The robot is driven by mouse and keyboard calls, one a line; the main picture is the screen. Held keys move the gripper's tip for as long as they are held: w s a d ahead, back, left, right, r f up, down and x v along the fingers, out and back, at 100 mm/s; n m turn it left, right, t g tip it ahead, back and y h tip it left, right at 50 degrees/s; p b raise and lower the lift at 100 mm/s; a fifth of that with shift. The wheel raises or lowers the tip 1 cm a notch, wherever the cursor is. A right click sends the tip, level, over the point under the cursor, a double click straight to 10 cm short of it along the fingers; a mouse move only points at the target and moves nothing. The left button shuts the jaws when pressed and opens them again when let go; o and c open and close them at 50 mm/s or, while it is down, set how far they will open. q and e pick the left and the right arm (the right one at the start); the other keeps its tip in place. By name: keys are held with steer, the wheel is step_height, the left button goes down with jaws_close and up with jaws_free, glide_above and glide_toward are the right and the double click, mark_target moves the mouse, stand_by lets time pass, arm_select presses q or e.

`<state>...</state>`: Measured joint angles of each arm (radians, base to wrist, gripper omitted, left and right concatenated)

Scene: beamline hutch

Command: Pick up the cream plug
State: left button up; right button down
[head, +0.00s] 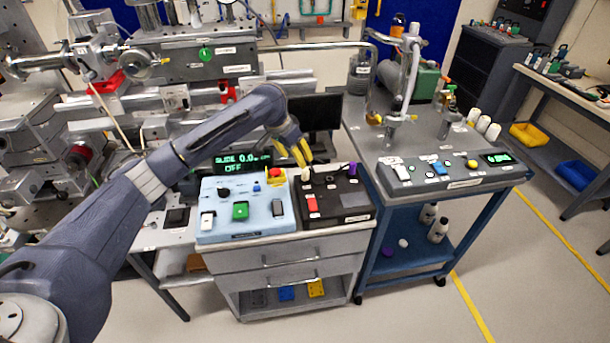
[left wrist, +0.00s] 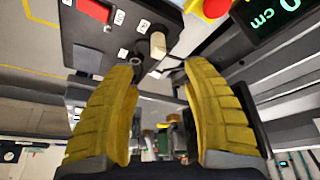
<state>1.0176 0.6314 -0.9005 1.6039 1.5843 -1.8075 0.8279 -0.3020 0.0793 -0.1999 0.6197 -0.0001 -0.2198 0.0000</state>
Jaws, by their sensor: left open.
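The cream plug (head: 305,174) stands in the dark control box on the bench, near its back left corner. It also shows in the left wrist view (left wrist: 158,45), ahead of the fingertips and between their lines. My left gripper (head: 301,153) has yellow fingers and hovers just above and behind the plug in the head view. In the left wrist view the fingers (left wrist: 160,68) are spread apart with nothing between them. The gripper looks clear of the plug. My right gripper is not in view.
The dark box (head: 345,204) also carries a red switch (head: 312,203) and a purple plug (head: 352,169). A pale blue panel (head: 219,223) with a red stop button (head: 276,173) adjoins it on the left. A monitor (head: 316,112) stands behind. A blue cart (head: 414,187) stands to the right.

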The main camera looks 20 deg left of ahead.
mark_target(304, 170)
arm_select(q)
steer(key=x, duration=0.4)
steer(key=shift+w+f, duration=0.1)
steer(key=shift+f, duration=0.15)
steer(key=shift+x, duration=2.75)
steer(key=shift+o, duration=0.2)
jaws_close()
